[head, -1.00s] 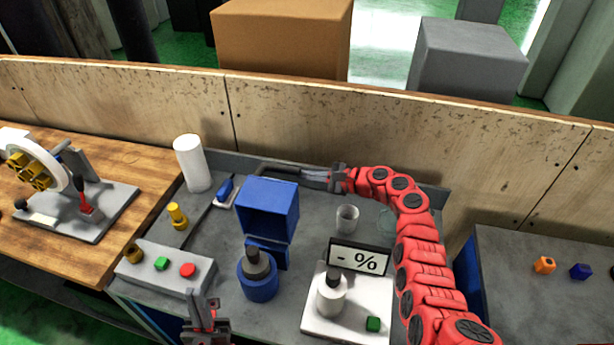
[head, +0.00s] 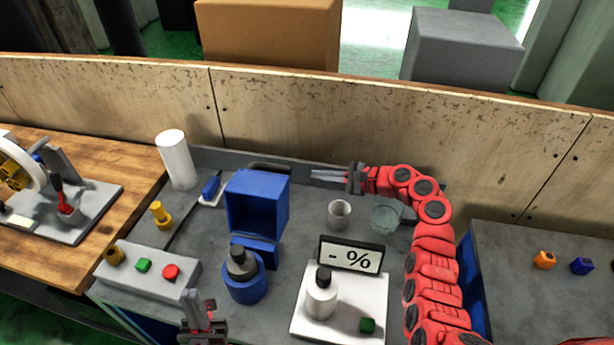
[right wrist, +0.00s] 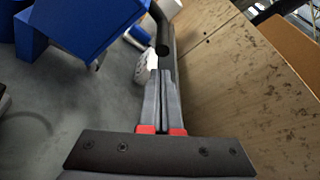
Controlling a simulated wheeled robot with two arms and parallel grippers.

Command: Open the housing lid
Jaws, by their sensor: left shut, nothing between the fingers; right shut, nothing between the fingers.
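The blue housing lid (head: 257,204) stands swung up, its hollow inside facing the front, above the blue housing base (head: 262,251). The lid also shows in the right wrist view (right wrist: 85,25). A black bar handle (head: 268,166) shows behind the lid; its end (right wrist: 162,45) is just ahead of my right fingertips in the wrist view. My right gripper (head: 314,175) is shut and empty, a short gap right of the handle. My left gripper (head: 192,298) is shut and empty at the front edge, beside the button box.
A bottle in a blue round holder (head: 246,286) stands in front of the lid. A scale with a bottle (head: 321,300), a glass cup (head: 340,213) and a glass vessel (head: 386,215) stand to the right. A wooden wall (head: 300,125) runs close behind my right gripper.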

